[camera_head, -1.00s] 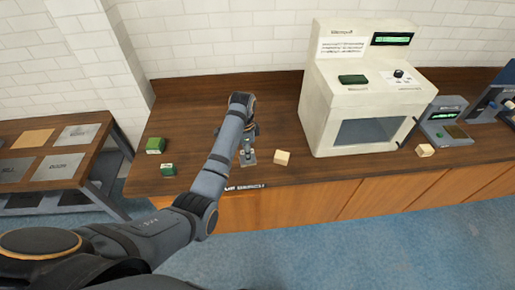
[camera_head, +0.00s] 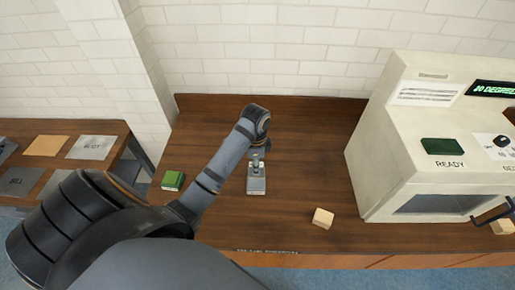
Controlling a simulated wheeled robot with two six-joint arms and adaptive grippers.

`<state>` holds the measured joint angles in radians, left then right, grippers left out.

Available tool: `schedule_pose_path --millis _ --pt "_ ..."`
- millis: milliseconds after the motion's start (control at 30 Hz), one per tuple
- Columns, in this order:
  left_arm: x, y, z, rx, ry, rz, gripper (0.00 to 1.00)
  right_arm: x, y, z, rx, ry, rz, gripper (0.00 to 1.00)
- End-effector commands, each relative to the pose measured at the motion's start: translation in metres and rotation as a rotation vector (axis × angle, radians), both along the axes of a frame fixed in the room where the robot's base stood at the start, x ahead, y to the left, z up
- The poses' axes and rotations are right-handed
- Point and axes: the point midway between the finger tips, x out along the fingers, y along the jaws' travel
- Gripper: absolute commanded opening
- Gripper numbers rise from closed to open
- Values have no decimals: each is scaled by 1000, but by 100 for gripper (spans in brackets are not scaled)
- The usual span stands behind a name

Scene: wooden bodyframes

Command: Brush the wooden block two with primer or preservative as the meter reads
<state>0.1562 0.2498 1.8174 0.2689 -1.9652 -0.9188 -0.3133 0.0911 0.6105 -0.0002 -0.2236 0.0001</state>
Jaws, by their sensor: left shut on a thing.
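A pale wooden block (camera_head: 322,219) lies on the brown bench (camera_head: 300,150), right of my left gripper. A second pale block (camera_head: 503,227) is partly in view at the right edge, by the machine. I cannot tell which is block two. My left gripper (camera_head: 256,163) points down and is shut on a small grey thing (camera_head: 256,186) at the bench top; whether it is lifted is unclear. A green box (camera_head: 172,180) with a pale side lies left of my arm. No brush can be made out. My right gripper is not in view.
A large cream machine (camera_head: 385,155) stands at the right, with a green block (camera_head: 442,146) above the word READY and a lit green display (camera_head: 495,89), cut off by the frame. A side table (camera_head: 60,150) with labelled plates is at the left. The bench's back is clear.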

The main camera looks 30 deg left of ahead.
Motion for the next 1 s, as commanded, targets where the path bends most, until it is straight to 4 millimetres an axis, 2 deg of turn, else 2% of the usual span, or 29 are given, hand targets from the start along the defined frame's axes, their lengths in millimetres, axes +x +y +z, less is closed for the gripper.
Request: schedule_pose_path --millis 167,400,733,1000 --pt "0 0 -23 0 2 2 6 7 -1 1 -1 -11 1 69" --pt "0 0 -43 0 1 0 6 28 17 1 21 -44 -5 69" --pt "0 0 -47 1 0 0 6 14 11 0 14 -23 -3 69" --pt "1 0 -46 1 0 0 6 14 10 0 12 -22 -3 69"
